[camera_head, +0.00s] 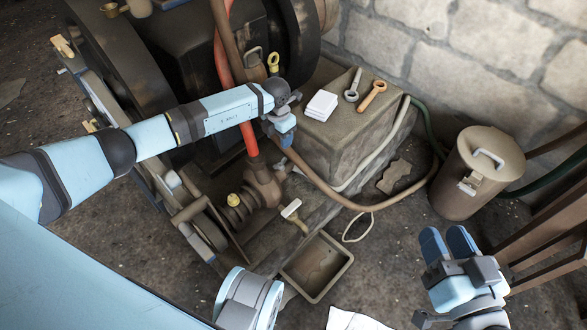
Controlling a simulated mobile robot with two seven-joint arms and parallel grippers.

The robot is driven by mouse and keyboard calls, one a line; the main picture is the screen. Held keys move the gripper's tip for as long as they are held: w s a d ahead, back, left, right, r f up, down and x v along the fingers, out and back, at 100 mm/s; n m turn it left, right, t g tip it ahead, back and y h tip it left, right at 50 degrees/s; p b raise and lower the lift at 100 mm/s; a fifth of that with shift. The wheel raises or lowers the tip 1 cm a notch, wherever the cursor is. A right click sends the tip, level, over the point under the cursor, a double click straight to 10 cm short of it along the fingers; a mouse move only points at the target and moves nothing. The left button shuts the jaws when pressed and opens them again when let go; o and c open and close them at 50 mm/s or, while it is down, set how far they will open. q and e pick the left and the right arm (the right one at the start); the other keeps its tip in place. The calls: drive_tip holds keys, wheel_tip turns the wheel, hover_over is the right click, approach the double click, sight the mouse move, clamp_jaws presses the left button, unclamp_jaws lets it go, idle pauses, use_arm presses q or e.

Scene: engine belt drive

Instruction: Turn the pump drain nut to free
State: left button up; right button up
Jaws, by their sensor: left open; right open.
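The brown pump (262,187) sits low beside the engine, with a red pipe running down into its top. A yellow cap or nut (235,200) shows on a ribbed part left of the pump. A pale T-shaped handle (292,210) sticks out at the pump's right. I cannot tell which of these is the drain nut. My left gripper (284,140) hangs above and right of the pump, apart from it; its fingers are small and partly hidden. My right gripper (448,243) is open and empty at lower right, away from the pump.
A shallow tray (347,262) lies on the floor below the pump. A stone block (345,145) carries a white pad (321,105) and two wrench-like tools (372,95). A lidded can (476,175) stands at right. Hoses cross the floor between block and can.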

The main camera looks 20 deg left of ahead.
sight(280, 164)
use_arm(q)
drive_tip(key=f+b, duration=0.1)
drive_tip(key=f, duration=0.3)
drive_tip(key=f+b, duration=0.2)
drive_tip(key=f, duration=0.2)
drive_tip(key=f+b, duration=0.2)
drive_tip(key=f, duration=0.2)
drive_tip(key=shift+w+a+f, duration=0.15)
drive_tip(key=shift+w+a, duration=0.05)
drive_tip(key=shift+a, duration=0.1)
drive_tip(key=shift+f+b, duration=0.55)
drive_tip(key=shift+f, duration=0.15)
use_arm(e)
drive_tip(key=w+n, duration=0.1)
drive_tip(key=d+n+t, duration=0.1)
drive_tip(key=w+n, duration=0.1)
drive_tip(key=shift+w+d+f+n+t+y, duration=0.2)
drive_tip(key=shift+w+d+n+t+y, duration=0.1)
drive_tip(key=shift+d+n+t, duration=0.1)
drive_tip(key=shift+r, duration=0.2)
use_arm(q)
drive_tip(key=c, duration=0.9)
